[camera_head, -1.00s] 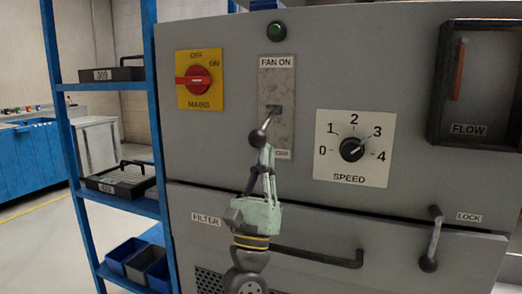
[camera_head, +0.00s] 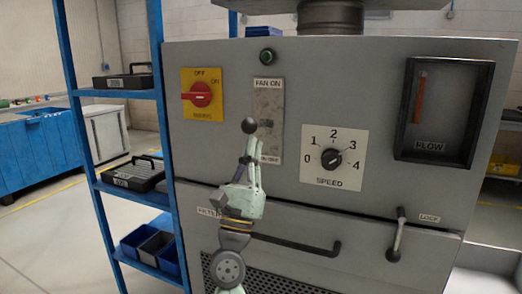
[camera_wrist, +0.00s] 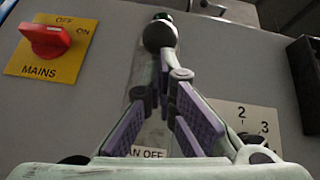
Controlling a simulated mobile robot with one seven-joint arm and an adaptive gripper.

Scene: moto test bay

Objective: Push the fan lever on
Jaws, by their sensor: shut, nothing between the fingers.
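The fan lever with its black ball knob (camera_head: 249,126) sticks out from a slot in the pale fan plate (camera_head: 266,100), the knob about level with the slot. The plate reads FAN ON at its top. In the wrist view the knob (camera_wrist: 160,34) is at the upper middle and FAN OFF (camera_wrist: 148,152) shows low down. My gripper (camera_head: 250,146) is shut and empty, pointing up just under the knob. Its fingertips (camera_wrist: 168,72) look to be touching or nearly touching the knob from below; exact contact is hard to tell. The fingers hide part of the plate.
A red MAINS switch (camera_head: 201,94) is to the left, a SPEED dial (camera_head: 331,158) to the right. A green lamp (camera_head: 267,57) sits above the plate. A filter drawer handle (camera_head: 295,244) crosses below. A blue shelf rack (camera_head: 160,90) stands at left.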

